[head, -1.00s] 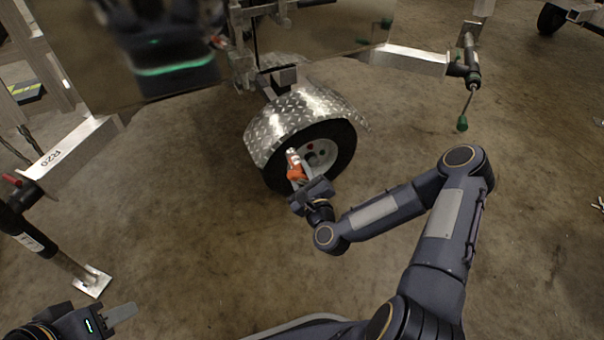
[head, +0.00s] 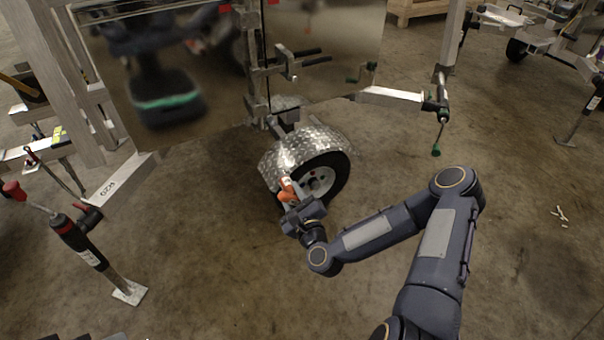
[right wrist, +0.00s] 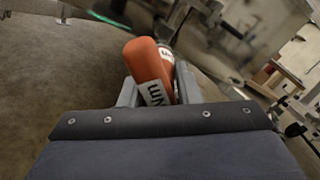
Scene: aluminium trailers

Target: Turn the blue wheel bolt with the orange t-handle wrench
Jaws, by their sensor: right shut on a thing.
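The orange t-handle wrench (head: 287,188) is in my right gripper (head: 290,196), at the left side of the trailer wheel (head: 321,182). In the right wrist view the wrench's orange grip with a white label (right wrist: 147,65) sits between the two grey fingers of my right gripper (right wrist: 160,88), which is shut on it. The wrench's far end is hidden or too small to make out. I cannot pick out the blue wheel bolt; the wrench and gripper cover part of the wheel's left side. My left gripper's fingers are out of view.
A diamond-plate fender (head: 307,146) arches over the wheel. The shiny trailer panel (head: 200,75) rises above it. A jack stand (head: 85,245) stands at left, and a hanging green-tipped crank (head: 437,150) at right. The concrete floor in front is clear.

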